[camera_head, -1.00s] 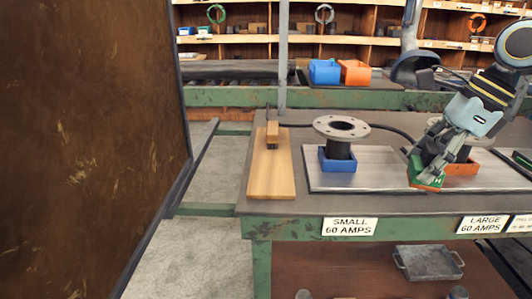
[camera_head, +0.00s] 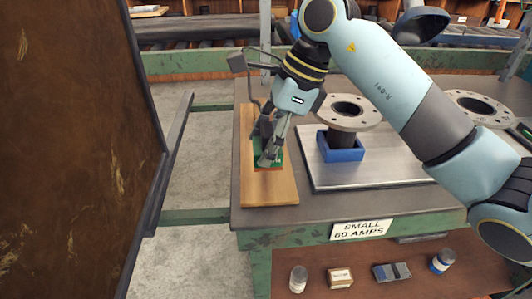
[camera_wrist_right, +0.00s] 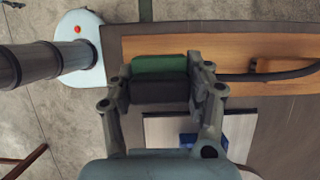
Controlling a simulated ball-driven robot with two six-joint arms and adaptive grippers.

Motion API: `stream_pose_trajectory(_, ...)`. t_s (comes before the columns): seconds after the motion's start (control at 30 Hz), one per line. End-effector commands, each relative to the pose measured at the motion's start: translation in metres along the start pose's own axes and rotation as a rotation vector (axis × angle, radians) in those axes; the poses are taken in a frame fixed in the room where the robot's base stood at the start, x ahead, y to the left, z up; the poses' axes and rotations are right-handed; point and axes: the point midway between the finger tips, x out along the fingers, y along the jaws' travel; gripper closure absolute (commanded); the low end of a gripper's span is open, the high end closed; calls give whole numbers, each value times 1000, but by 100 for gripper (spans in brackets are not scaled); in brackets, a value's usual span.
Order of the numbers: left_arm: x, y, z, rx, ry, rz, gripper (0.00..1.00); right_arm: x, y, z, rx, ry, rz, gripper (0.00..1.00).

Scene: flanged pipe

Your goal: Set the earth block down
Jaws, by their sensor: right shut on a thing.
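The earth block is a small green block (camera_head: 270,158) with a dark lower part. My right gripper (camera_head: 266,146) is shut on it, over the wooden board (camera_head: 270,192) at the left end of the bench. In the right wrist view the green block (camera_wrist_right: 159,67) sits between the two fingers (camera_wrist_right: 160,92), with the board (camera_wrist_right: 230,48) behind it. The fingers cover part of the block. I cannot tell whether its underside touches the board. My left gripper is not in view.
A flanged pipe (camera_head: 346,113) stands in a blue block (camera_head: 340,150) on a metal plate (camera_head: 385,172), right of the board. Another flange (camera_head: 477,105) shows farther right. A brown panel (camera_head: 75,150) stands at left.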

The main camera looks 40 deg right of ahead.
Motion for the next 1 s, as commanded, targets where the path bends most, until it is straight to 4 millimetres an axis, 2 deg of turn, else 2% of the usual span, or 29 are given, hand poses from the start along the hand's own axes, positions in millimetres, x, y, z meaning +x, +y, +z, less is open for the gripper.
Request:
stream_pose_trajectory(0.17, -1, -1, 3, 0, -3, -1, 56, 12, 0, -4, 0, -2, 0, 100)
stream_pose_trajectory(0.33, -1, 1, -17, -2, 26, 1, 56, 34, 0, -14, 0, -2, 2, 100)
stream_pose_trajectory(0.47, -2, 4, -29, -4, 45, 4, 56, 40, -1, -16, -2, -2, -3, 100)
stream_pose_trajectory(0.73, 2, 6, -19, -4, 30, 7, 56, 42, -1, -17, -2, -2, -3, 100)
stream_pose_trajectory(0.77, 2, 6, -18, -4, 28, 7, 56, 43, 0, -18, -1, 0, -1, 47)
stream_pose_trajectory(0.93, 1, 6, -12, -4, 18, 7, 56, 42, 0, -17, -1, 0, -1, 25)
stream_pose_trajectory(1.0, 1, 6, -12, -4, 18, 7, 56, 42, 0, -18, -1, 0, -1, 25)
